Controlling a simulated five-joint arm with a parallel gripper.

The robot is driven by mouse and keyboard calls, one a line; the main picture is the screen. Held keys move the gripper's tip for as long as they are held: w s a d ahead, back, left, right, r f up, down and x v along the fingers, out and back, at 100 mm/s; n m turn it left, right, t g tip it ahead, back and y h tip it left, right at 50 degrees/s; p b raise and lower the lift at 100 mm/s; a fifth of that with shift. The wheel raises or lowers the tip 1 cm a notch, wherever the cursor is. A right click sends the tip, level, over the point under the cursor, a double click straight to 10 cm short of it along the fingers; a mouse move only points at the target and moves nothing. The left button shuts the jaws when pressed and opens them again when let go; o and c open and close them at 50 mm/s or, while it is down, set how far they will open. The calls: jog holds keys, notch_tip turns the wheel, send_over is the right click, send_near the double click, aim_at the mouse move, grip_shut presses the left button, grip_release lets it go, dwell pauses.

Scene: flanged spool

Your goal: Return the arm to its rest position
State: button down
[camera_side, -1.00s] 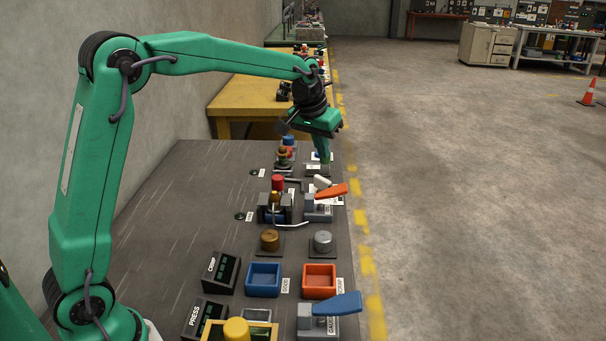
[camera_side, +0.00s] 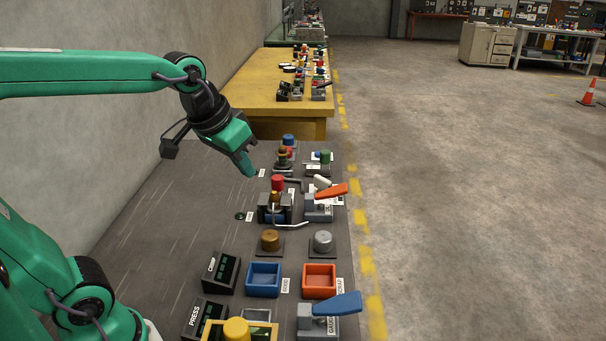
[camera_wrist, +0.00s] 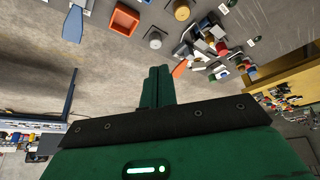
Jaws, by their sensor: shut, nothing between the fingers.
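My gripper (camera_side: 250,170) is green and hangs above the far left part of the dark bench (camera_side: 165,210), tilted down to the right. Its fingers are together with nothing between them. In the wrist view my gripper (camera_wrist: 160,72) also shows as two green fingers side by side, shut and empty. My arm reaches in from the left edge of the side view, its upper link nearly level. A brass-coloured spool-like piece (camera_side: 270,241) and a grey one (camera_side: 323,242) sit on dark square bases on the bench, well away from the gripper.
A blue bin (camera_side: 263,281) and an orange bin (camera_side: 319,281) stand at the near middle. Levers with orange (camera_side: 331,190) and blue (camera_side: 338,304) handles stand along the right edge. A yellow table (camera_side: 245,95) lies beyond. The bench's left part is clear.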

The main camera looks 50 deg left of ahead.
jog(key=s+f, duration=0.4)
jog(key=s, duration=0.5)
jog(key=shift+s+d+m, duration=0.2)
jog(key=shift+d+m, duration=0.05)
jog(key=shift+m, duration=0.05)
